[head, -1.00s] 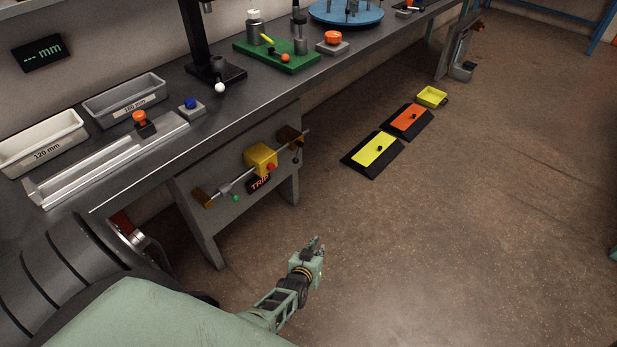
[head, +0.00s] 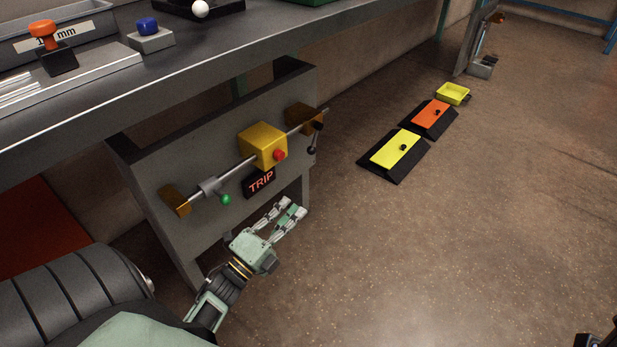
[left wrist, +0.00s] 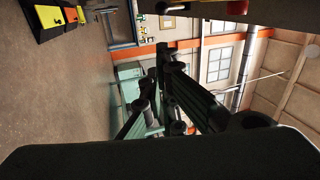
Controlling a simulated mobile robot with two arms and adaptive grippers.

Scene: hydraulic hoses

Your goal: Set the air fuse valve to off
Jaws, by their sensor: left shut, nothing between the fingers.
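A pipe assembly is mounted on the grey panel (head: 160,160) under the bench. It has a yellow box (head: 262,145) with a red knob (head: 279,155), a silver valve fitting (head: 211,186) with a green-tipped handle (head: 226,199), and a black-knobbed lever (head: 317,130) at the right end. A sign (head: 261,183) reading TRIP sits below the box. I cannot tell which part is the air fuse valve. My left gripper (head: 288,211) is shut and empty, below and in front of the sign, apart from the pipe. Its dark fingers fill the middle of the left wrist view (left wrist: 170,85).
The bench top (head: 200,50) overhangs the panel. A blue button (head: 147,26) and an orange knob (head: 43,32) stand on it. The floor between is clear. A dark, unclear part shows bottom right.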

